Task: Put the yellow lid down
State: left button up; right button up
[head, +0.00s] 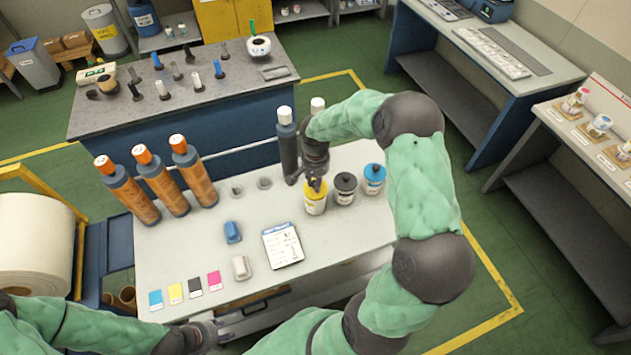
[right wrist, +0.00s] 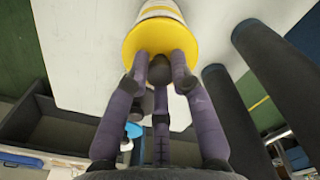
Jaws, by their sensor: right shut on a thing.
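The yellow lid (head: 316,187) is at the top of a white jar with a yellow label (head: 316,204), which stands on the light table (head: 350,225). In the right wrist view the lid (right wrist: 150,38) appears as a yellow disc with a dark knob, with the white jar (right wrist: 163,8) beyond it. My right gripper (head: 314,184) reaches down from above and its fingers (right wrist: 160,68) are closed around the knob. I cannot tell whether the lid rests fully on the jar. My left gripper (head: 222,328) is low at the table's front edge, away from the lid; its fingers are unclear.
A black-lidded jar (head: 345,188) and a blue-lidded jar (head: 373,179) stand just right of the yellow one. A dark bottle (head: 287,140) stands behind it.

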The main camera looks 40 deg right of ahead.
jog(key=shift+f+b, duration=0.4)
jog(key=shift+f, duration=0.15)
jog(key=o, duration=0.9)
jog(key=shift+o, duration=0.2)
jog(key=shift+r, duration=0.15)
jog(key=shift+r+p, duration=0.6)
jog(key=shift+p, duration=0.15)
notch_tip(320, 180, up, 12)
jog(key=shift+f, duration=0.1)
